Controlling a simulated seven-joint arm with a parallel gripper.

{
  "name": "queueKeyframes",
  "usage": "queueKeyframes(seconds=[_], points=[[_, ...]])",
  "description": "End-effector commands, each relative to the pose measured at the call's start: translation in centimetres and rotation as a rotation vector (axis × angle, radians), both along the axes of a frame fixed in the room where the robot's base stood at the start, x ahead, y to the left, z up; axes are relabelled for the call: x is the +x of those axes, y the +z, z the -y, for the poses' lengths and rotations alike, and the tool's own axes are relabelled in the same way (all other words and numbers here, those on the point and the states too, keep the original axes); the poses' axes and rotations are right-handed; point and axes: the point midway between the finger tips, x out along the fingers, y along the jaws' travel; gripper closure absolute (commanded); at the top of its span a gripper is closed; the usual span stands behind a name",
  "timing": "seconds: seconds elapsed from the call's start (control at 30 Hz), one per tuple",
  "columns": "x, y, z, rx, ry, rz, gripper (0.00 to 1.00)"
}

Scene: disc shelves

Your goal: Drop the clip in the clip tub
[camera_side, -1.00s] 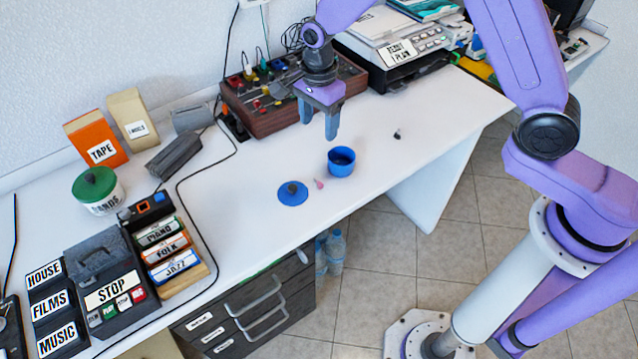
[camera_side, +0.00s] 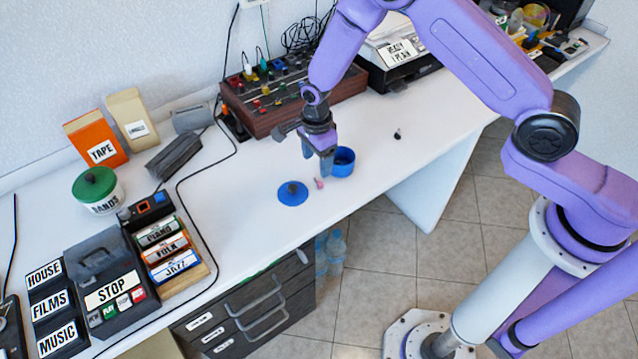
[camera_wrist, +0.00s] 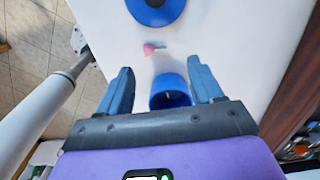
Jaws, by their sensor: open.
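A small pink clip (camera_side: 319,184) lies on the white table between a round blue lid (camera_side: 293,194) and an open blue tub (camera_side: 343,169). My gripper (camera_side: 317,164) is open and empty, pointing down just above and behind the clip, left of the tub. In the wrist view, the clip (camera_wrist: 153,48) lies a little beyond the fingertips (camera_wrist: 160,71). The tub (camera_wrist: 170,98) shows between the fingers there, and the lid (camera_wrist: 155,12) is at the top edge. My gripper partly hides the tub in the side view.
A mixer (camera_side: 290,100) stands behind my gripper. A small dark item (camera_side: 397,134) lies to the right. The table's front edge is near the tub.

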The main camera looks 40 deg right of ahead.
Motion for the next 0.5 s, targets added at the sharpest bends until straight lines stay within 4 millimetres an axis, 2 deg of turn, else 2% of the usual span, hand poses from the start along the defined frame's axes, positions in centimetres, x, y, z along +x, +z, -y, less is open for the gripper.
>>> queueKeyframes(seconds=[0.23,0.5], points=[[-0.2,-1.5,-0.1,-0.001,0.001,-0.002,0.34],[-0.6,-5.0,-0.3,-0.001,-0.001,-0.001,0.34]])
